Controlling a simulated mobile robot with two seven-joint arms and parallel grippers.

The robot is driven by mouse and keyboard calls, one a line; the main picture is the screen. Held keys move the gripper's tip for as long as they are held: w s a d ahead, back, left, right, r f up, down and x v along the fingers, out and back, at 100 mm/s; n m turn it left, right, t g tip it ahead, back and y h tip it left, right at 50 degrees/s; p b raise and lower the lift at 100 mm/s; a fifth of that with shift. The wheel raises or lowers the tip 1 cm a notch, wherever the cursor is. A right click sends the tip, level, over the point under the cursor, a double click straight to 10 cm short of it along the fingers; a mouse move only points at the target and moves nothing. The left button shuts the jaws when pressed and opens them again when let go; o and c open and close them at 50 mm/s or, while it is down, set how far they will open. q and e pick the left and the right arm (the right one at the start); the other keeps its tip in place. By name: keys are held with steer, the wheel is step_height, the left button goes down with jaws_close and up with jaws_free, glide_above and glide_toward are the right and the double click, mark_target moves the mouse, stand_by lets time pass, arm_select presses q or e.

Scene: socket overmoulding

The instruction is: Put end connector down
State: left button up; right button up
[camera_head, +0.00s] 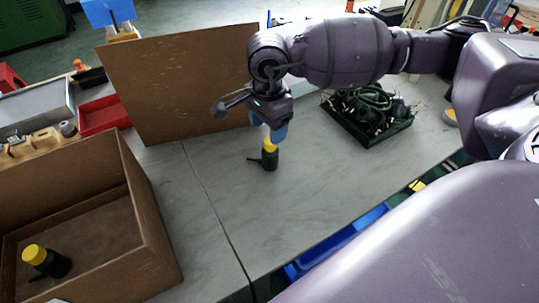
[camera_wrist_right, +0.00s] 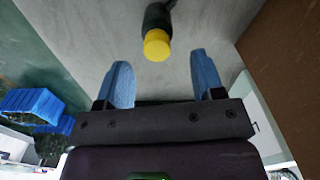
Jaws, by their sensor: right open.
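The end connector (camera_head: 270,160) is dark green-black with a yellow end. It stands upright on the grey table, yellow end up, with a short dark piece sticking out to its left. My right gripper (camera_head: 271,129) is just above it, blue fingers pointing down. In the right wrist view the fingers (camera_wrist_right: 160,62) are spread apart and empty. The connector (camera_wrist_right: 157,38) lies beyond the fingertips there, its yellow end facing the gripper, with nothing gripping it. My left gripper is out of view.
A brown open box (camera_head: 155,225) at the lower left holds another yellow-ended connector (camera_head: 47,261). A brown panel (camera_head: 185,85) stands behind. A dark green tray (camera_head: 372,140) of cabled parts is to the right. Red (camera_head: 103,115) and blue (camera_head: 335,245) bins flank the table. The table around the connector is clear.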

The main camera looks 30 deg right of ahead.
steer(key=f, duration=0.1)
steer(key=f+b, duration=0.1)
steer(key=f, duration=0.2)
steer(key=shift+s+d+f, duration=0.2)
steer(key=shift+s, duration=0.05)
steer(key=shift+f, duration=0.2)
steer(key=shift+w+r, duration=0.1)
steer(key=shift+r, duration=0.05)
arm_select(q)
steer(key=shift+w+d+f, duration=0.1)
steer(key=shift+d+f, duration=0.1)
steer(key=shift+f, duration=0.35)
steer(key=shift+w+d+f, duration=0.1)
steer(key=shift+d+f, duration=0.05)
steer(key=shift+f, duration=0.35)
arm_select(e)
jaws_close()
